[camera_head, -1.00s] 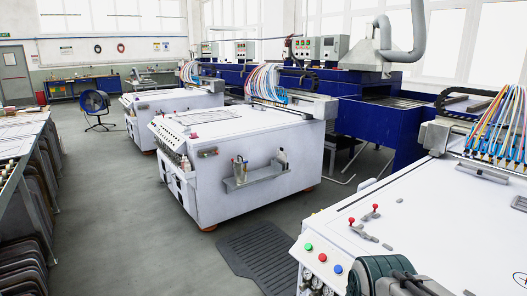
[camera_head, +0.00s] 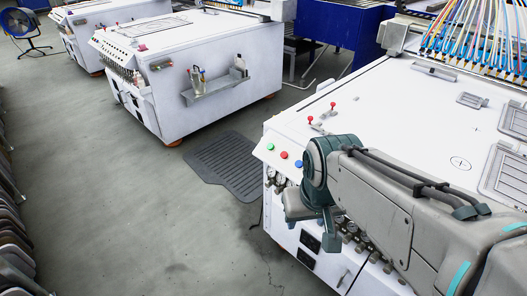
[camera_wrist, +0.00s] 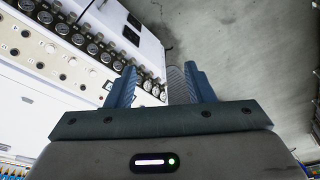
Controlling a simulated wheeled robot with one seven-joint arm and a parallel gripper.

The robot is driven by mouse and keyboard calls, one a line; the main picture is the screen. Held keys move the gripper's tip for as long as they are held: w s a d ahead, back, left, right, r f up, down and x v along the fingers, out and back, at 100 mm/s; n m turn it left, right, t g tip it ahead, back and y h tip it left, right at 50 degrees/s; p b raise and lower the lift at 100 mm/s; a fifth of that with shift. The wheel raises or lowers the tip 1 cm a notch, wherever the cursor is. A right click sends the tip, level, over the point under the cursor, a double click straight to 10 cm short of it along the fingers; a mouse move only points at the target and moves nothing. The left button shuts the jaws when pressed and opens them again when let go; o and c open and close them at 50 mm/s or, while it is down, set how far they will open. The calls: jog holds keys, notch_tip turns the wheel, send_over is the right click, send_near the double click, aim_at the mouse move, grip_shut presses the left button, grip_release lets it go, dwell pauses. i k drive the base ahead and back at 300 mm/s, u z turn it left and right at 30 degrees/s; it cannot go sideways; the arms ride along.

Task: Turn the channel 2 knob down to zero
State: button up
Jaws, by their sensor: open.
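The near white machine (camera_head: 395,105) has a front panel with a row of round gauges or knobs, partly hidden by my arm in the head view. In the wrist view the row of dark-rimmed round fittings (camera_wrist: 92,48) runs diagonally at upper left, with rows of smaller knobs (camera_wrist: 50,48) beside it. I cannot tell which one is channel 2, nor read any setting. My gripper (camera_wrist: 161,82) is open and empty in the wrist view, its two blue-grey fingers apart. It points along the panel, with the row's end near the left finger. In the head view its fingertips are unclear.
Green, red and blue buttons (camera_head: 284,155) sit on the panel's corner, with red-topped levers (camera_head: 333,105) on the machine top. A dark floor mat (camera_head: 222,163) lies left of the machine. A second white machine (camera_head: 205,95) stands behind.

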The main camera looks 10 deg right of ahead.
aim_at(278, 191)
jog(key=u, duration=0.55)
jog(key=k, duration=1.3)
jog(key=i, duration=0.45)
jog(key=z, duration=1)
jog(key=i, duration=0.65)
jog(key=z, duration=0.35)
